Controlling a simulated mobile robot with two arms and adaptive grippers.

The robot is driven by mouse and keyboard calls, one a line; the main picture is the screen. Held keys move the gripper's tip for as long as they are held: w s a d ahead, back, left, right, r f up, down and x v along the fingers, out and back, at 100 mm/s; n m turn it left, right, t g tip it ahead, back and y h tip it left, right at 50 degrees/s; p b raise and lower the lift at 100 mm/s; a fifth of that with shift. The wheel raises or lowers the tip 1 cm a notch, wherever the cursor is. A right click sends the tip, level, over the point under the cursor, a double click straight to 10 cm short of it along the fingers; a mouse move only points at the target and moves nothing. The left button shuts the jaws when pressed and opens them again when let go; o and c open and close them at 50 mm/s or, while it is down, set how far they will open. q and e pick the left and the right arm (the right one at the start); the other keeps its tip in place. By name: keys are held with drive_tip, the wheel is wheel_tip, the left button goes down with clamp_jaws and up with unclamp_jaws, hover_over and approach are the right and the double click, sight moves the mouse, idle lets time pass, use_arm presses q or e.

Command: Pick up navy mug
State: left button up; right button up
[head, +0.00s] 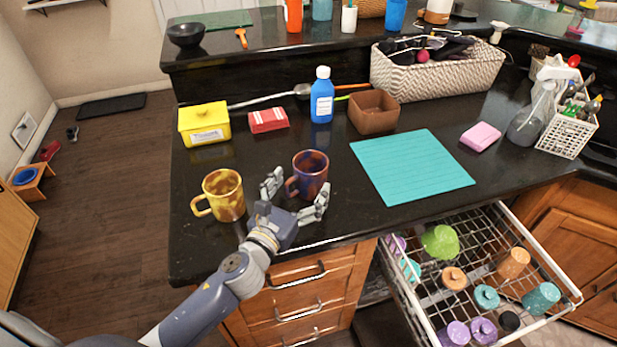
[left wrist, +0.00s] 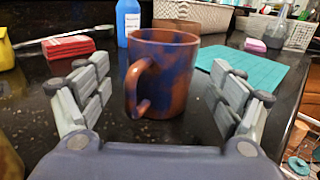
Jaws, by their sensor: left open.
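The navy mug (head: 312,172), mottled navy and rusty brown, stands upright on the black counter near its front edge. My left gripper (head: 296,196) is open, with its fingers reaching toward the mug from the front. In the left wrist view the mug (left wrist: 163,72) stands between the two spread fingers of the gripper (left wrist: 157,100), a little beyond them, with its handle toward the camera and left. I see a gap on both sides of the mug. My right gripper is not in view.
A yellow-brown mug (head: 224,194) stands just left of the gripper. Behind are a blue bottle (head: 322,97), a red box (head: 268,120), a yellow tissue box (head: 204,123) and a brown bowl (head: 374,111). A teal mat (head: 412,166) lies right. An open rack drawer (head: 480,280) juts out below.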

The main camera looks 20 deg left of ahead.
sight(304, 184)
use_arm(q)
drive_tip(key=w, duration=0.3)
drive_tip(key=shift+w+d+p, duration=0.25)
drive_tip(key=shift+d+p, duration=0.1)
drive_tip(key=shift+d, duration=0.05)
drive_tip(key=shift+w+f, duration=0.15)
drive_tip(key=shift+w, duration=0.4)
drive_tip(key=shift+s, duration=0.1)
drive_tip(key=c, duration=1.2)
drive_tip(key=shift+c, duration=0.8)
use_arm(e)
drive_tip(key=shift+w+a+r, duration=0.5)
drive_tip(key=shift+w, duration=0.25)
